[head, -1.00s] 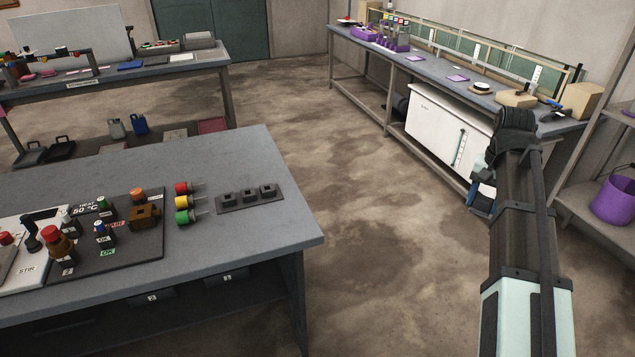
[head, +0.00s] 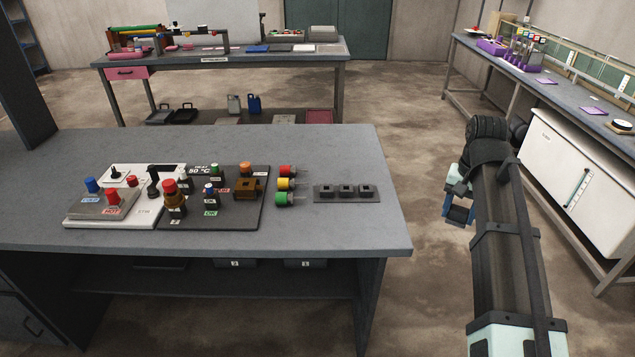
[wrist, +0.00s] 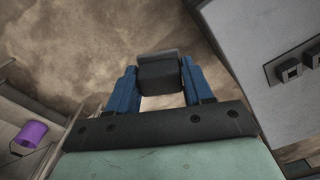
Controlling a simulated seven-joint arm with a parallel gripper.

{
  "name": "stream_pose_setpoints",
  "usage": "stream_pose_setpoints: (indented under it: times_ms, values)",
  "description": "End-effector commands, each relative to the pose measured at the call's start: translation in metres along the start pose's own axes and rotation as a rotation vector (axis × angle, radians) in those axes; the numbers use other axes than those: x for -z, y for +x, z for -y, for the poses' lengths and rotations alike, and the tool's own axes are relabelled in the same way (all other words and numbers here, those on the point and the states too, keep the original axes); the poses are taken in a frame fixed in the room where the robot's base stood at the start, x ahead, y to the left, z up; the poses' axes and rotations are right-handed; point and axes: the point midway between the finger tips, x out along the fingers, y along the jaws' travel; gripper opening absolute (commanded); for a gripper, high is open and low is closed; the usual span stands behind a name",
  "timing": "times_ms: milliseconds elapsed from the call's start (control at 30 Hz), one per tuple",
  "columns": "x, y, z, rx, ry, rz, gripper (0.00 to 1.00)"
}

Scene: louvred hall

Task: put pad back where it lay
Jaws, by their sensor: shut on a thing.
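My gripper (head: 459,210) hangs over the floor beyond the right end of the near grey bench (head: 345,228). In the wrist view its two blue fingers (wrist: 157,78) are shut on a dark grey, blocky thing (wrist: 158,76) with a lighter edge. I take it to be the pad, but its flat shape does not show clearly. In the head view the held thing is hardly visible. Flat pink, blue and dark pads (head: 257,48) lie on the far bench (head: 285,58).
Open floor (head: 420,85) lies between the benches.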

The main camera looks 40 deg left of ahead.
Motion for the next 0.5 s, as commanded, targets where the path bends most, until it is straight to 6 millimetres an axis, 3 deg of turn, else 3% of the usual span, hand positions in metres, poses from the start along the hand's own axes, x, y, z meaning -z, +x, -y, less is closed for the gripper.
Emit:
stream_pose_setpoints:
  times_ms: [33, 500]
  values:
    - [-0.002, 0.000, 0.019, 0.000, -0.028, 0.000, 0.22]
    - [-0.039, 0.001, 0.169, 0.000, -0.247, 0.001, 0.22]
